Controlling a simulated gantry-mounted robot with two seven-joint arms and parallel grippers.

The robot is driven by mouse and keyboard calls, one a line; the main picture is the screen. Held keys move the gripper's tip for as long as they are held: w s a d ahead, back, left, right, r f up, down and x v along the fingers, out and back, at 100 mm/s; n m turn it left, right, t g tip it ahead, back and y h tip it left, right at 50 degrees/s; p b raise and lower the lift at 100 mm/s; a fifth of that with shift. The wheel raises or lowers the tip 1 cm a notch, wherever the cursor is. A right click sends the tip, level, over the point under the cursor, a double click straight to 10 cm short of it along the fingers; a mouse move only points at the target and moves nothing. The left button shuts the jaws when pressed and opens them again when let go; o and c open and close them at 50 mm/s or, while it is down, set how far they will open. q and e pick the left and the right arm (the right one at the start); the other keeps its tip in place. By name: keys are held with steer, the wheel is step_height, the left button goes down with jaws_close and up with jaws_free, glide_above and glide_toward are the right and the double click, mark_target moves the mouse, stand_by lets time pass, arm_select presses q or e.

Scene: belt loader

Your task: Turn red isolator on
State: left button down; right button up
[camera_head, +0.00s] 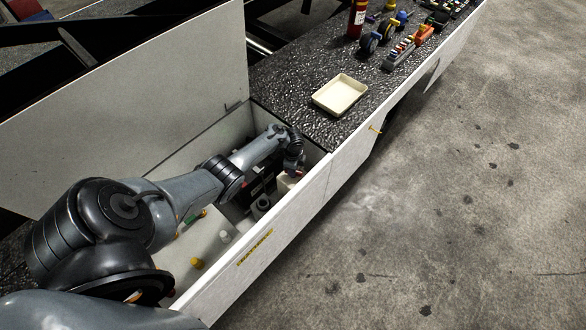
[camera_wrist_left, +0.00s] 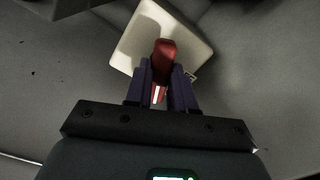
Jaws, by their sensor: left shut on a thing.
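The red isolator handle (camera_wrist_left: 165,50) stands out from a cream square block (camera_wrist_left: 144,28) in the left wrist view. My left gripper (camera_wrist_left: 167,85) is shut on the red handle, with one dark purple finger on each side of it. In the head view my left gripper (camera_head: 296,168) reaches down into the far end of an open compartment. The cream block (camera_head: 286,184) shows partly there, and the handle is mostly hidden by the gripper. My right gripper is not in view.
The compartment's front wall (camera_head: 312,190) stands close beside my left gripper, and its raised white lid (camera_head: 130,95) stands behind the arm. A black battery part (camera_head: 262,203) sits near the gripper. A cream tray (camera_head: 340,95) lies on the black deck beyond.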

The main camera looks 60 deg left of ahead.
arm_select(q)
steer(key=m, duration=0.3)
steer(key=shift+m+b, duration=0.35)
steer(key=shift+m, duration=0.55)
steer(key=c, duration=1)
jaws_free()
steer(key=shift+o, duration=0.2)
